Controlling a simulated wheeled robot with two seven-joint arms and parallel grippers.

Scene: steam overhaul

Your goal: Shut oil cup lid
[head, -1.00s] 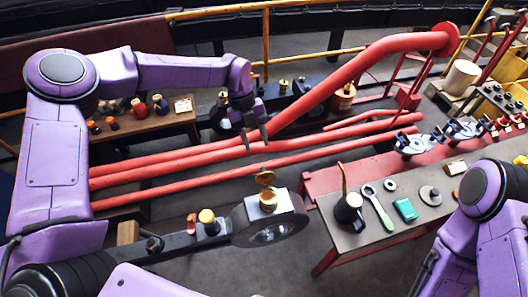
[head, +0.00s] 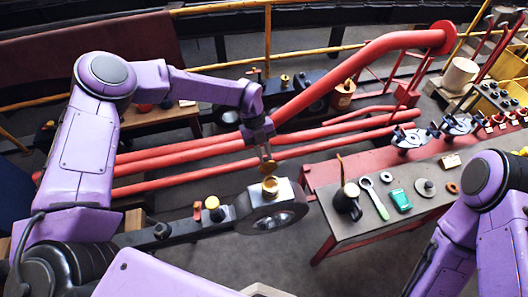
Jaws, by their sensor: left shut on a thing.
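The brass oil cup (head: 270,187) stands on top of the grey rod end (head: 272,213), near the middle of the head view. Its round brass lid (head: 268,167) is raised and stands up at the far side of the cup's mouth. My left gripper (head: 264,154) reaches down from behind and above and is shut on the upper part of the lid; its fingertips partly cover it. My right arm shows at the lower right, but its gripper is out of view.
Red pipes (head: 190,158) run behind the oil cup. A yellow-topped cup (head: 213,205) stands left on the same rod.

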